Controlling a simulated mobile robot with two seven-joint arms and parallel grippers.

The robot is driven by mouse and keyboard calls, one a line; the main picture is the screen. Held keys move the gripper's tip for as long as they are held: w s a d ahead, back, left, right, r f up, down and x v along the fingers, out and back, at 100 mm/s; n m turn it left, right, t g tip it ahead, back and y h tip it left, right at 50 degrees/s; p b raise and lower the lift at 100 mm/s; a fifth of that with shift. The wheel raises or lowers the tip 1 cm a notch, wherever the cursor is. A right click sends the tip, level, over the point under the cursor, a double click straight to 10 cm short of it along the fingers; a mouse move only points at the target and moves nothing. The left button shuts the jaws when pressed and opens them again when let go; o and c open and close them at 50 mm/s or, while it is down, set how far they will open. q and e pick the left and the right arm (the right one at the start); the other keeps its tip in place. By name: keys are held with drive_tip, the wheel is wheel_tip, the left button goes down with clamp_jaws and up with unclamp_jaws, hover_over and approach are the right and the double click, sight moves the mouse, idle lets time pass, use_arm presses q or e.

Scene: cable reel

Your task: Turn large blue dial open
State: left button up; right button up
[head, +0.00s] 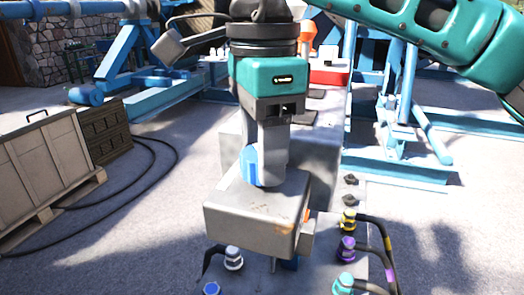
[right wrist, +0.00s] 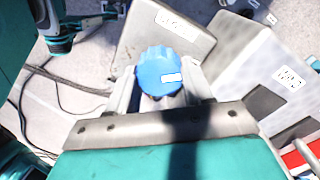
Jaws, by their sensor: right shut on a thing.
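The large blue dial (head: 250,166) sits on top of a grey box (head: 255,208) in the middle of the head view. My right gripper (head: 262,172) comes down on it from above, with its fingers on either side of the dial. In the right wrist view the dial (right wrist: 159,71) shows its scalloped edge and a small white label, and it lies between the two fingers of the gripper (right wrist: 160,82). The gripper is shut on the dial. Part of the dial is hidden behind a finger in the head view.
Several cable plugs, among them a yellow one (head: 348,221) and a purple one (head: 346,249), stand at the lower right of the box. A wooden crate (head: 45,165) stands at the left. A black cable (head: 165,180) lies on the ground. Blue metal frames (head: 400,120) stand behind.

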drive_tip(key=m+b, duration=0.1)
drive_tip(key=m, duration=0.3)
drive_tip(key=shift+f, duration=0.2)
drive_tip(key=shift+s+m, duration=0.1)
drive_tip(key=shift+m, duration=1.6)
drive_tip(key=o, duration=1)
drive_tip(key=shift+o, duration=0.2)
drive_tip(key=shift+r, duration=0.1)
wheel_tip(320, 180, up, 13)
drive_tip(key=p, duration=0.2)
